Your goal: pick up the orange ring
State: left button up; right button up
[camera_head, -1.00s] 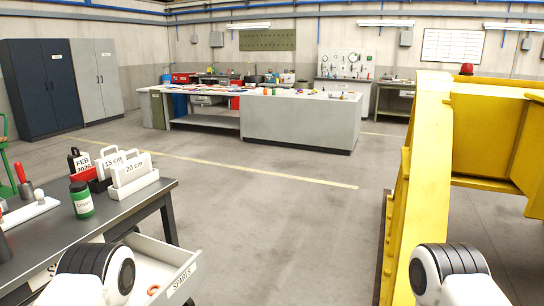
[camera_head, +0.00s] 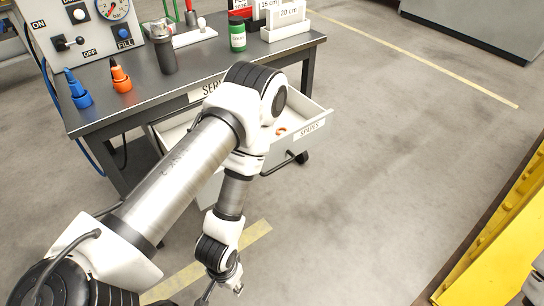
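The orange ring (camera_head: 281,131) lies in the open white drawer labelled SPARES (camera_head: 311,130), under the workbench. It is small in the head view and partly hidden by my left arm. My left gripper (camera_head: 222,289) hangs at the bottom of the view, below and in front of the drawer and apart from the ring. Its fingers are partly cut off by the frame's lower edge, so I cannot tell whether it is open. My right gripper is not in view.
The dark workbench (camera_head: 190,88) carries a control panel with a gauge (camera_head: 110,8), blue (camera_head: 78,92) and orange (camera_head: 121,78) bottles, a green jar (camera_head: 237,35) and a label holder (camera_head: 287,28). A yellow frame (camera_head: 500,255) stands at right. Floor between is clear.

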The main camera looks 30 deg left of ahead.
aim_at(280, 128)
jog(key=u, duration=0.3)
jog(key=i+l+u, duration=0.15)
jog(key=u, duration=0.25)
jog(key=i+l+u, duration=0.55)
jog(key=u, duration=0.3)
